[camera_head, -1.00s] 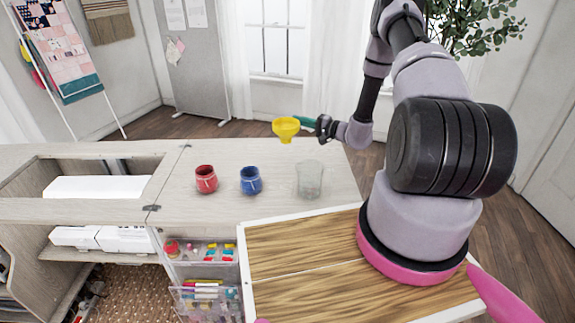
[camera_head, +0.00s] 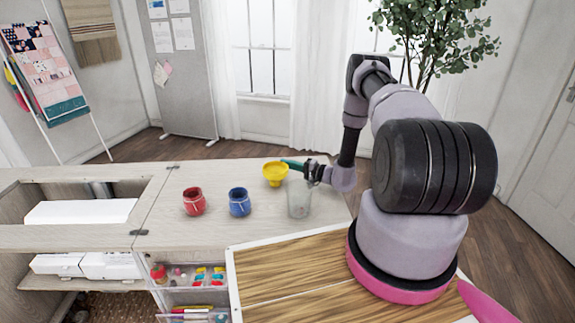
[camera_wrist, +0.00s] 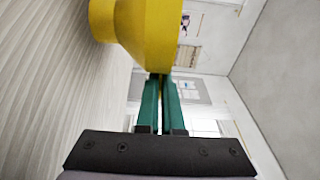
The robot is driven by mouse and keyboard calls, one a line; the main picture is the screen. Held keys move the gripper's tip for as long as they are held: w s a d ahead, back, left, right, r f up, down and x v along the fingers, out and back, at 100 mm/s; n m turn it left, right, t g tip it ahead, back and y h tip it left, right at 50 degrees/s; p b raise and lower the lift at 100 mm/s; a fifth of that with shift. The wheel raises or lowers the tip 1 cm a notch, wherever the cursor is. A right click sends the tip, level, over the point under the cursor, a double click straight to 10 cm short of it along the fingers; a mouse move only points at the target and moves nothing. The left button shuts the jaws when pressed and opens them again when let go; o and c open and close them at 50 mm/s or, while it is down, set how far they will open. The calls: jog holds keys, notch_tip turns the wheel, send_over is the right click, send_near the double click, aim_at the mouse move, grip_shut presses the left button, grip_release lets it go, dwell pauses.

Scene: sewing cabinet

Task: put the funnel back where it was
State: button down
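The yellow funnel (camera_head: 275,172) is upright, mouth up, over the far part of the cabinet top (camera_head: 225,181), behind the clear glass (camera_head: 299,200). My gripper (camera_head: 291,165) reaches it from the right and is shut on its rim with green fingers. In the wrist view, which is turned sideways, the funnel (camera_wrist: 150,28) is at the fingertips (camera_wrist: 161,80), with only a narrow gap between the fingers. The funnel's narrow end is close to the top; I cannot tell whether it touches.
A red jar (camera_head: 194,202) and a blue jar (camera_head: 239,203) stand left of the glass. My forearm passes right of the glass. A wooden panel (camera_head: 285,283) lies in front. An open well with a white block (camera_head: 80,212) is at the left.

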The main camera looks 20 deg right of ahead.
jog(key=shift+f, duration=0.2)
jog(key=c, duration=1.1)
grip_release()
jog(key=shift+o, duration=0.2)
jog(key=shift+r, duration=0.1)
